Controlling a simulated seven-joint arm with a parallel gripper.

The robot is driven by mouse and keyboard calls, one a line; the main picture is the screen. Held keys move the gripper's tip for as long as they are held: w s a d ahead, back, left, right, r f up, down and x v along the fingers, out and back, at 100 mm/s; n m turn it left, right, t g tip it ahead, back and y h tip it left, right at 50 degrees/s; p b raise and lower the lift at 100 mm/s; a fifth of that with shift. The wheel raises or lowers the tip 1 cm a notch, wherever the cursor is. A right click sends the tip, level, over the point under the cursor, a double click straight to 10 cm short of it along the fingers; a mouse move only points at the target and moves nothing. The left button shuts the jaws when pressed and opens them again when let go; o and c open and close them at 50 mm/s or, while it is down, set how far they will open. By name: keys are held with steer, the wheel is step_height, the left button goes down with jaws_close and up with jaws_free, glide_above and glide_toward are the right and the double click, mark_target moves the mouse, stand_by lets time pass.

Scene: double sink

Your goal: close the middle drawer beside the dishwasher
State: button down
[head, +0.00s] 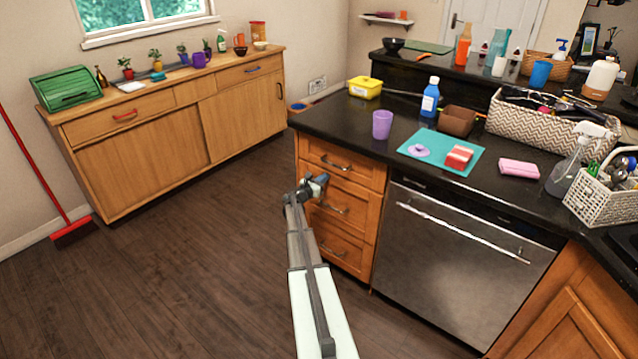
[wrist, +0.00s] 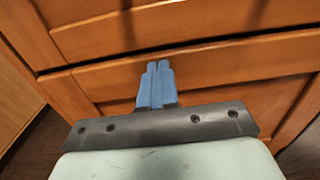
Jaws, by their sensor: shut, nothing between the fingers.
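The wooden drawer stack stands left of the steel dishwasher (head: 455,255) in the head view. The middle drawer (head: 350,208) has a dark bar handle, partly behind my gripper. Its front looks flush or nearly flush with the fronts above and below; I cannot tell whether a small gap is left. My gripper (head: 318,184) is shut and empty, at the upper left part of the middle drawer. In the wrist view my gripper's blue fingers (wrist: 158,68) are together, close against the wooden drawer fronts (wrist: 230,90). Whether they touch is unclear.
The top drawer (head: 340,162) and bottom drawer (head: 342,251) look shut. The black counter (head: 350,130) overhangs the stack. Open wooden floor (head: 190,260) lies to the left, with a light wooden sideboard (head: 145,160) beyond.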

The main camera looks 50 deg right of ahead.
steer(key=shift+d+r, duration=0.1)
steer(key=shift+d, duration=0.75)
steer(key=a, duration=1.5)
